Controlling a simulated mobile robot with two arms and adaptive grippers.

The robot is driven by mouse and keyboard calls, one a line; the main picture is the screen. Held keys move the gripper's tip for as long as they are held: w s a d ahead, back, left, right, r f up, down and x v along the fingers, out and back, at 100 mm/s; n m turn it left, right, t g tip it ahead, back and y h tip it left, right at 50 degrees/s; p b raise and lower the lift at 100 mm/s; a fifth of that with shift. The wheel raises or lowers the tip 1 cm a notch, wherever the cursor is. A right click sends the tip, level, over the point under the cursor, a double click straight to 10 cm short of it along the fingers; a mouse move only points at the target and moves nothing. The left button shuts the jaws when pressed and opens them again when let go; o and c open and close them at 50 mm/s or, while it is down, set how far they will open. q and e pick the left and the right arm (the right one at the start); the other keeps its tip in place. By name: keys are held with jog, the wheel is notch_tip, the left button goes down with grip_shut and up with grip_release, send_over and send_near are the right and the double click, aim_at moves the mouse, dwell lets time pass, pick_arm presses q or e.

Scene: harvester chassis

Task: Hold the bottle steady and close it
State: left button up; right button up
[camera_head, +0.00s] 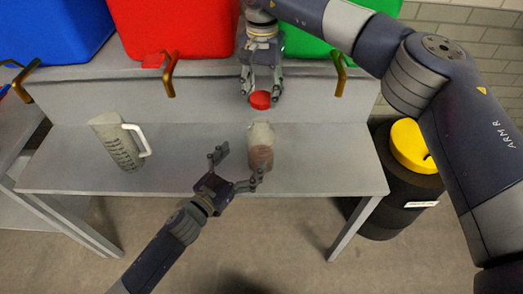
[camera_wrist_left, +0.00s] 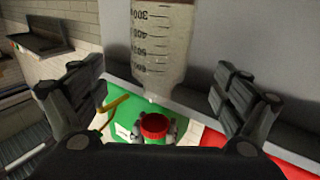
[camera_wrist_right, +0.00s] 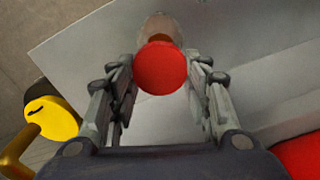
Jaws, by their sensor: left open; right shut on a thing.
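The bottle (camera_head: 261,150) is translucent, with a reddish-brown content low inside, and stands upright on the grey table. In the left wrist view the bottle (camera_wrist_left: 163,45) shows graduation marks between my spread fingers. My left gripper (camera_head: 240,164) is open at the bottle's near side, its fingers not closed on it. My right gripper (camera_head: 260,93) is shut on the red cap (camera_head: 260,100) and holds it above the bottle's mouth, apart from it. The cap (camera_wrist_right: 160,68) hides part of the bottle (camera_wrist_right: 158,27) in the right wrist view.
A grey measuring jug (camera_head: 116,143) with a white handle stands on the left of the table (camera_head: 200,181). Blue (camera_head: 50,30), red (camera_head: 180,25) and green (camera_head: 305,42) bins stand behind on a raised shelf. A black barrel with a yellow top (camera_head: 412,147) is at right.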

pick_arm(q)
jog(key=x, duration=0.8)
jog(key=shift+w+d, duration=0.15)
jog(key=shift+w, duration=0.1)
pick_arm(e)
jog(key=shift+s+a, duration=0.1)
pick_arm(q)
jog(key=c, duration=1.6)
pick_arm(e)
send_over(261, 121)
jog(key=shift+f, duration=2.4)
jog(key=shift+f, duration=0.9)
jog(key=shift+f, duration=0.6)
